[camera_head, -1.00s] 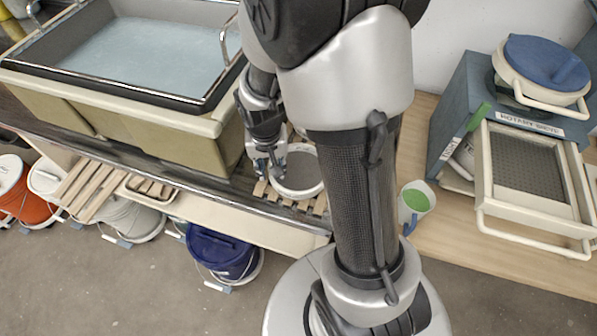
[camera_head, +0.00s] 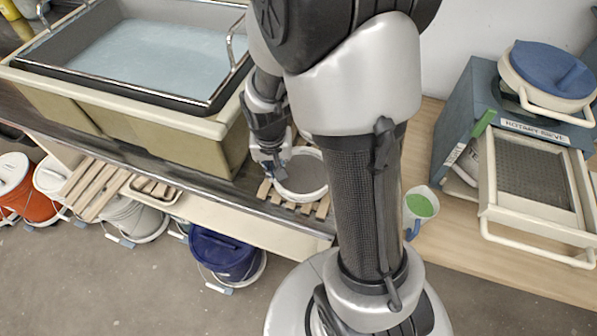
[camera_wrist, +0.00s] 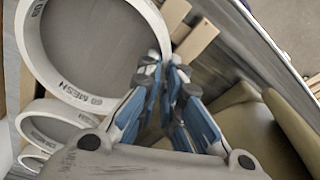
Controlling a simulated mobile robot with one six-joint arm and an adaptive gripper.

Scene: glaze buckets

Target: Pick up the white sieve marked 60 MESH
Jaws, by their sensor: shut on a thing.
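The round white sieve marked 60 MESH (camera_wrist: 62,86) fills the upper left of the wrist view, its grey mesh facing the camera. In the head view the white sieve (camera_head: 301,193) is over the wooden slats beside the basin, partly hidden by my arm. My gripper (camera_wrist: 166,72) has its blue-padded fingers closed on the right side of the sieve's rim. In the head view my gripper (camera_head: 272,165) is at the sieve's left edge. I cannot tell whether the sieve touches the slats.
More white sieves (camera_wrist: 45,128) lie beside it in the wrist view. A basin of pale liquid (camera_head: 215,128) stands at left. A jug with green contents (camera_head: 419,204) and a box labelled ROTARY SIEVE (camera_head: 461,120) stand at right. A blue-lidded bucket (camera_head: 226,256) is on the floor.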

